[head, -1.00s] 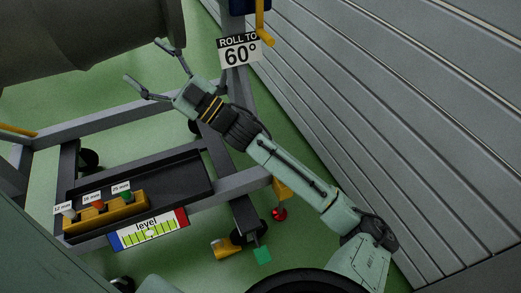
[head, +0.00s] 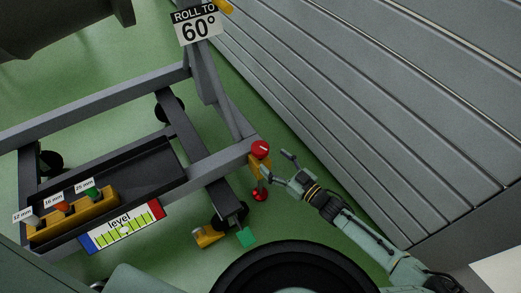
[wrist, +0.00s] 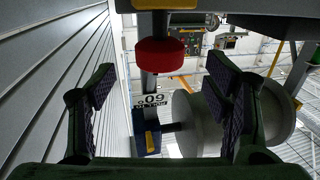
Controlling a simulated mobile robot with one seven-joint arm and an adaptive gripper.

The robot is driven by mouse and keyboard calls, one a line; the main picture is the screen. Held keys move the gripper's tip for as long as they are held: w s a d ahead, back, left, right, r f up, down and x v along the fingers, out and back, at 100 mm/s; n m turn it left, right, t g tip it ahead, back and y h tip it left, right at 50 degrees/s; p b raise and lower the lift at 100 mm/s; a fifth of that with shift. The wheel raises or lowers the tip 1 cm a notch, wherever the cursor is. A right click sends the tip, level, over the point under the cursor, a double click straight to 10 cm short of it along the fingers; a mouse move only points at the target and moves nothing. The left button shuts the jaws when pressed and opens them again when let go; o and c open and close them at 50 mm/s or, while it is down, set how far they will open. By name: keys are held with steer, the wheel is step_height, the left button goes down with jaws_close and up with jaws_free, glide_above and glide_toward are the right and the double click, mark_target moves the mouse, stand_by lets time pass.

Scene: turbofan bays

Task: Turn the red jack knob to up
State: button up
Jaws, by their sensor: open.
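The red jack knob (head: 260,148) sits at the near right corner of the grey stand, on top of a yellow jack body with a red foot (head: 260,195) below. In the wrist view the round red knob (wrist: 160,55) shows upside down, between and beyond my fingers. My gripper (head: 276,166) is open and empty just right of the knob, its fingers pointing toward it. It also shows in the wrist view (wrist: 162,82), fingers wide apart on both sides of the knob. I see a gap, no clear contact.
A grey slatted wall (head: 370,110) runs close along the right. The stand's grey beam (head: 215,167) lies left of the knob. A level gauge (head: 121,227), a yellow block with labelled sockets (head: 75,212) and a "ROLL TO 60°" sign (head: 198,26) are on the stand.

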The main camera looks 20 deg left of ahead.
mark_target(261, 150)
steer(key=x, duration=0.7)
steer(key=shift+w+a, duration=0.1)
steer(key=shift+w, duration=0.05)
steer(key=shift+c, duration=0.5)
steer(key=c, duration=1.1)
